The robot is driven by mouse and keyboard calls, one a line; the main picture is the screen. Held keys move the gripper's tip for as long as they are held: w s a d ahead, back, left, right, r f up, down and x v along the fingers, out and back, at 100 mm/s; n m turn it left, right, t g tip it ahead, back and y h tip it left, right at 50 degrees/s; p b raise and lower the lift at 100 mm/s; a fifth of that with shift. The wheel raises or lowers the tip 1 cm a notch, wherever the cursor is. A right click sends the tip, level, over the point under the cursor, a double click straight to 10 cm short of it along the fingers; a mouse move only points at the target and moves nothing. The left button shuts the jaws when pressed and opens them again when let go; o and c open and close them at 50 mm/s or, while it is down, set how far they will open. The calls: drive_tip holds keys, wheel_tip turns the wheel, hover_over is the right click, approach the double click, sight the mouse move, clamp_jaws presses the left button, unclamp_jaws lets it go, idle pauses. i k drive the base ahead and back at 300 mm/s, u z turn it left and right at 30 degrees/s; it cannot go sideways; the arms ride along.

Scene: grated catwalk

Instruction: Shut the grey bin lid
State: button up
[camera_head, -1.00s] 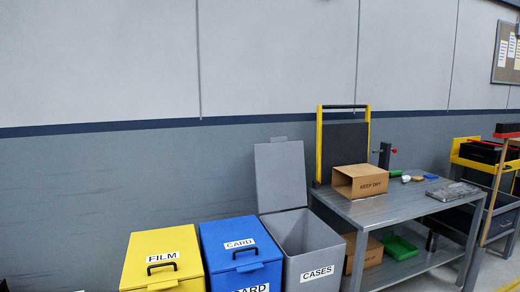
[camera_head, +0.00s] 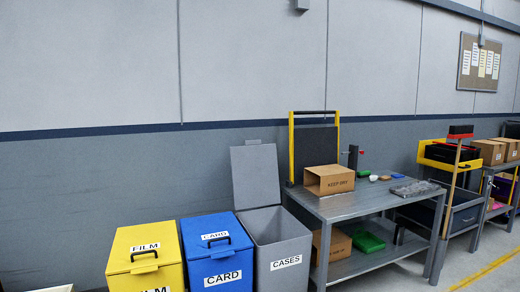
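The grey bin (camera_head: 283,252) labelled CASES stands on the floor against the wall, right of the blue bin. Its grey lid (camera_head: 255,174) is open, tilted up and back near the wall, with a small tab at its top edge. The bin's inside is partly in view and looks empty as far as I can see; its bottom is hidden. My gripper and arm are not in view.
A blue CARD bin (camera_head: 219,260) and a yellow FILM bin (camera_head: 145,264), both lidded shut, stand left of the grey bin. A grey metal table (camera_head: 350,206) stands close on its right, bearing a KEEP DRY box (camera_head: 329,180). Floor is open at the lower right.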

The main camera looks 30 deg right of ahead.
sight(255, 170)
drive_tip(key=k, duration=0.65)
drive_tip(key=z, duration=0.35)
drive_tip(key=i, duration=0.8)
drive_tip(key=z, duration=0.5)
drive_tip(key=i, duration=1.3)
